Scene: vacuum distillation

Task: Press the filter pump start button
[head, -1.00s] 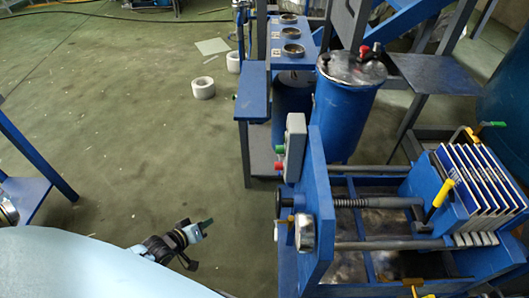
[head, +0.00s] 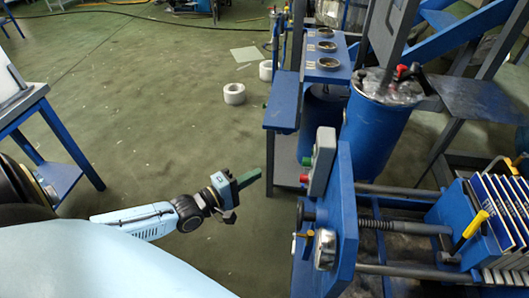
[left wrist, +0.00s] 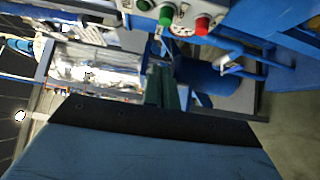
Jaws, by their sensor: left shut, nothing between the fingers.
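The grey control box (head: 322,158) is mounted on the end plate of the blue filter press. Its green button (head: 307,161) sits above its red button (head: 304,178), both facing left. In the left wrist view the green button (left wrist: 166,14) and the red button (left wrist: 202,25) show at the top edge. My left gripper (head: 256,174) is shut and empty, its dark green fingers pointing right toward the box, with a gap between them in the head view. The fingers (left wrist: 163,88) also show in the left wrist view, below the green button. My right gripper is not in view.
The blue filter press plate (head: 343,215) has a round metal knob (head: 325,249) below the box. A blue tank (head: 378,125) and a blue stand (head: 283,114) are behind it. A blue table (head: 22,108) is at the left. Open floor lies between.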

